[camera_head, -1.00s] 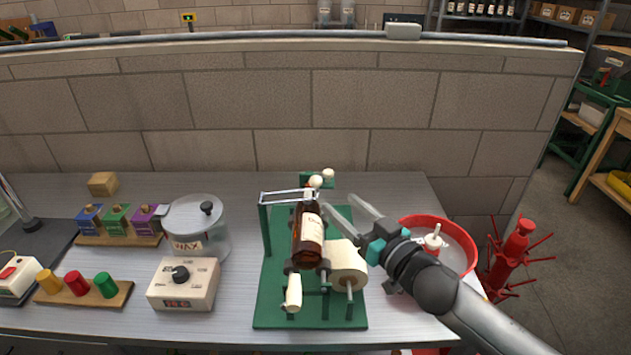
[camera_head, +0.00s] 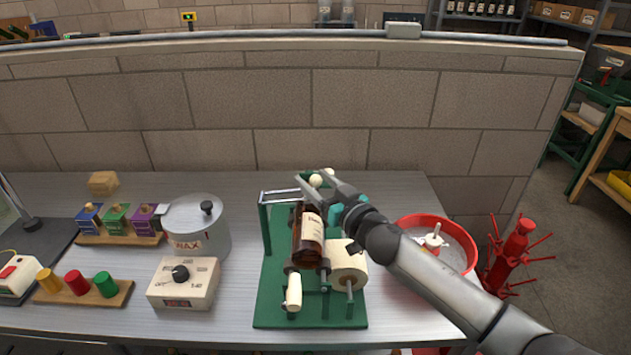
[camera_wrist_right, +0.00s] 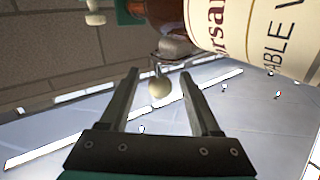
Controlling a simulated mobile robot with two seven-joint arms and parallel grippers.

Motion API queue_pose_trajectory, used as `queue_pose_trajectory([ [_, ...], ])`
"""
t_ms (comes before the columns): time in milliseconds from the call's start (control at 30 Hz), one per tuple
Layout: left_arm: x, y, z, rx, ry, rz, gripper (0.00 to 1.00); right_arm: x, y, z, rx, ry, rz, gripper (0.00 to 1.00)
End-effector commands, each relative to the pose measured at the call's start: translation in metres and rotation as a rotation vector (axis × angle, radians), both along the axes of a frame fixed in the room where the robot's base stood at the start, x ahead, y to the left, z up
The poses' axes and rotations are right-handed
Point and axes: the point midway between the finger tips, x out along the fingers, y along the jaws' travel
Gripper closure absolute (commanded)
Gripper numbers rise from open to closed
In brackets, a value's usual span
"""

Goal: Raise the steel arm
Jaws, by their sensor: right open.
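The steel arm (camera_head: 281,196) is a thin metal frame at the back of a green bottle stand (camera_head: 272,300), lying roughly level across the bottle's neck end. A cream knob (camera_head: 316,181) is at its right end. A brown bottle (camera_head: 308,244) with a cream label lies tilted in the stand. My right gripper (camera_head: 309,183) is open at the knob, fingers pointing to the back left. In the right wrist view a cream knob (camera_wrist_right: 160,88) on a metal stem shows between the open fingers (camera_wrist_right: 158,85); I cannot tell whether they touch it. My left gripper is out of view.
A label roll (camera_head: 346,268) and a cream handle (camera_head: 293,292) are on the stand. A red tub (camera_head: 470,262) is to the right. A wax pot (camera_head: 197,228) and a control box (camera_head: 184,284) stand left. A block wall (camera_head: 250,100) rises behind the bench.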

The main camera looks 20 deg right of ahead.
Motion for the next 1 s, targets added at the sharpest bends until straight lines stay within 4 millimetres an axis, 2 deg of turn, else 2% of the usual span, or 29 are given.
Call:
queue_pose_trajectory([
  [267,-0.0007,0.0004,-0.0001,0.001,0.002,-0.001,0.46,0.0010,0.0007,0.0004,0.000,-0.001,0.001,0.36],
  [833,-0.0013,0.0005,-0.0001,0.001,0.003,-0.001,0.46,0.0008,0.0005,0.0002,0.000,0.000,0.001,0.99],
  [1000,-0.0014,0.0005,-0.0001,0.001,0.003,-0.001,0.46,0.0008,0.0005,0.0002,0.000,0.000,0.001,1.00],
])
